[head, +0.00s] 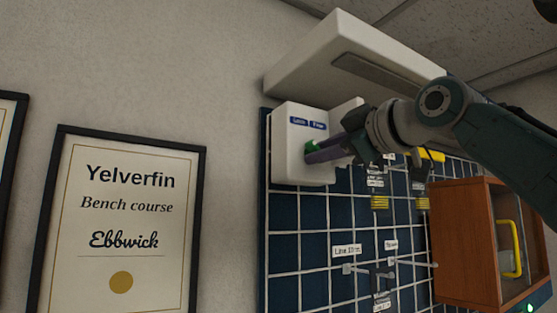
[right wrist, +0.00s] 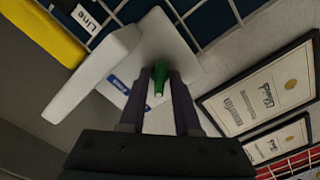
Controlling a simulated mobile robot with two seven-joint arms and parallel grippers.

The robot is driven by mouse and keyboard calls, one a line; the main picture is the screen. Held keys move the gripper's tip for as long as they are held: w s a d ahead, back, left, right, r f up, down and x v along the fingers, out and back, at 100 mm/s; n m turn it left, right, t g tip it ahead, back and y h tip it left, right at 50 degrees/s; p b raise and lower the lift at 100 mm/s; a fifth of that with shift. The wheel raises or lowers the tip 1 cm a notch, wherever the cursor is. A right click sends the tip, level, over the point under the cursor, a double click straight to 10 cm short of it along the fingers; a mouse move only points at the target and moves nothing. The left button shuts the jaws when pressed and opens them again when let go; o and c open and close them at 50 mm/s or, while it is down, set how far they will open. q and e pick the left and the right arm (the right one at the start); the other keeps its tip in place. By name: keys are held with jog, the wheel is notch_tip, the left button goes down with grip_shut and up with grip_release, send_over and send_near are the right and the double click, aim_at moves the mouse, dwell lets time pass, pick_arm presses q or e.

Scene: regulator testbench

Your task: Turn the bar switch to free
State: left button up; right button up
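The bar switch is a green bar (head: 312,146) on the front of a white box (head: 291,163) high on the wall panel. The box carries two small blue labels (head: 299,121), too small to read surely. My right gripper (head: 309,154) has its dark purple fingers at the green bar, partly covering it in the head view. In the right wrist view the green bar (right wrist: 159,80) lies between the two fingertips (right wrist: 160,73), one on each side. Whether both fingers press on it is unclear. My left gripper is not in view.
A white shelf-like hood (head: 335,55) juts out just above the box. Below is a blue panel with a white grid (head: 300,235), with hooks and tags. A wooden cabinet (head: 465,240) with a yellow handle stands at right. A framed certificate (head: 122,215) hangs at left.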

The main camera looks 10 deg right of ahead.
grip_shut()
dwell(0.5)
jog(key=shift+a+m+b, duration=0.15)
jog(key=shift+m+b, duration=1.2)
jog(key=shift+m, duration=7.65)
